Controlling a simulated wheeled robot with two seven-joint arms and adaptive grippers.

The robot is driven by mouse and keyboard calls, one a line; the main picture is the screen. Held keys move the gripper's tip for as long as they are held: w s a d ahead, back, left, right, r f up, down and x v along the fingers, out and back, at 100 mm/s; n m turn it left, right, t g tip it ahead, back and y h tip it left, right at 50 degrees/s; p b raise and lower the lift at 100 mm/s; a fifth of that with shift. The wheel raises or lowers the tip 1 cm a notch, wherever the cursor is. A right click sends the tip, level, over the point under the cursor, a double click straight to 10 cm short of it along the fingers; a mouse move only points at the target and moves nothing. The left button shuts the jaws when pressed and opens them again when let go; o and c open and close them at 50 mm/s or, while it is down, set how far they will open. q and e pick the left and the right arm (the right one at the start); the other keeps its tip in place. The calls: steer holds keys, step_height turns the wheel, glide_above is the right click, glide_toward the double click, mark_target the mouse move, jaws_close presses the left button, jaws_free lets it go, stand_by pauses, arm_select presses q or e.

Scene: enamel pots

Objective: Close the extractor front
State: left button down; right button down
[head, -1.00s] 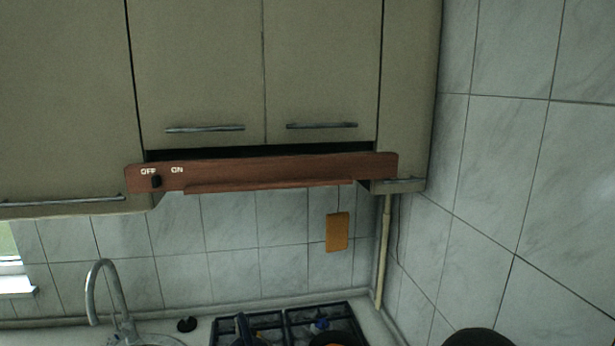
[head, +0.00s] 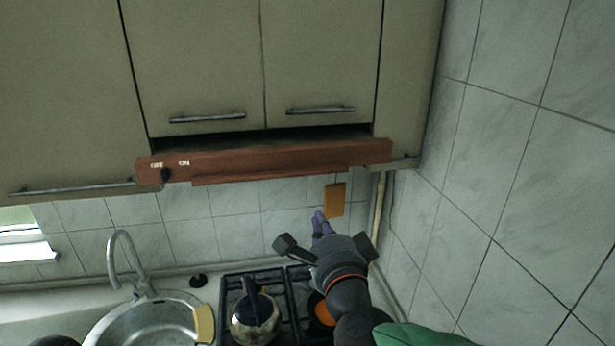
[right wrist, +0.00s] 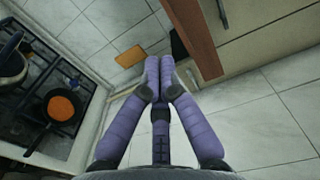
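The extractor front (head: 265,163) is a reddish-brown wooden panel with a dark knob and OFF/ON labels, below the upper cabinets. It stands out from the cabinets, with a dark gap above and behind it. In the right wrist view the panel (right wrist: 197,38) runs down from the top, just above and right of the fingertips. My right gripper (head: 319,222) is below the panel's right half in the head view. Its purple fingers (right wrist: 159,72) are together and hold nothing; they appear apart from the panel. My left gripper is not in view.
Below are a gas hob (head: 284,284) with a kettle (head: 256,318) and an orange-filled pan (right wrist: 61,108), and a sink (head: 150,322) with a tap (head: 122,258). An orange board (head: 334,200) hangs on the back wall. The tiled side wall (head: 510,190) is close on the right.

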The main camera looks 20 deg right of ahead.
steer(key=w, duration=1.4)
steer(key=shift+d+r+p, duration=0.2)
steer(key=shift+d+p, duration=0.25)
steer(key=w, duration=1.3)
steer(key=shift+w+d+b, duration=0.35)
steer(key=shift+d, duration=0.1)
steer(key=shift+r, duration=0.15)
